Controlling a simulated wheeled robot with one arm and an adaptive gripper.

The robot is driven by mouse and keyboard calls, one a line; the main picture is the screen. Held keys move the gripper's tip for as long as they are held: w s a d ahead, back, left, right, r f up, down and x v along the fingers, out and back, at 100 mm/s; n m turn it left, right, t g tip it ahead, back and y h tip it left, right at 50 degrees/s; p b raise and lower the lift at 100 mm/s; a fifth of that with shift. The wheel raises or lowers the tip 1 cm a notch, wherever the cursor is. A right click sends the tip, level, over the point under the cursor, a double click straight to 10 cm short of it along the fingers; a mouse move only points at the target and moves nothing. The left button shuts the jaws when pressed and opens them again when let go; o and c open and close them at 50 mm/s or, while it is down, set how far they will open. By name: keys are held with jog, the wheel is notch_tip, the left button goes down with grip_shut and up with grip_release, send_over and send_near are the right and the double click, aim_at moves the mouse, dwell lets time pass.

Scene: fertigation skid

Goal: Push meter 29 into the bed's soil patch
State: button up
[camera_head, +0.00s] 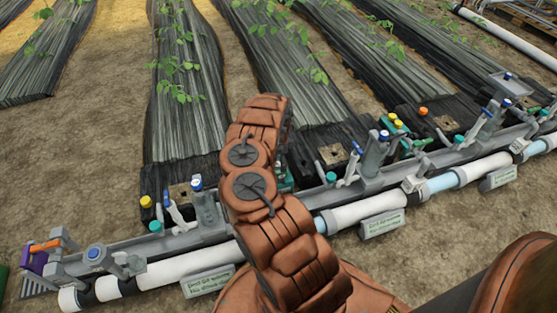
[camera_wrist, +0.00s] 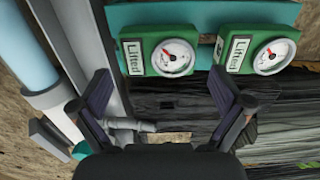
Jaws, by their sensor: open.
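Two green meters with round white dials and "Lifted" labels hang side by side on a teal bar in the wrist view, one at left (camera_wrist: 172,55) and one at right (camera_wrist: 262,52). I cannot read a number 29 on either. My gripper (camera_wrist: 163,88) is open and empty, its two dark fingers spread below the left meter in the picture. A small brown soil patch (camera_wrist: 178,137) shows beyond the fingers, in the black bed cover. In the head view my own arm hides the gripper and most of the green meters (camera_head: 285,182).
A grey rail (camera_head: 330,193) with valves and blue caps runs along the bed ends, with a white pipe (camera_head: 365,211) and label plates in front. Other soil patches (camera_head: 333,155) show in the black covers. Bare ground (camera_head: 90,170) lies open at left.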

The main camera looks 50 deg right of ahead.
aim_at(279, 167)
notch_tip(279, 167, down, 7)
jog(key=shift+r+b, duration=0.2)
jog(key=shift+b, duration=0.95)
jog(key=shift+c, duration=0.3)
jog(key=c, duration=0.8)
jog(key=shift+r+p, duration=4.3)
jog(key=shift+r, duration=1.25)
jog(key=shift+c, duration=0.3)
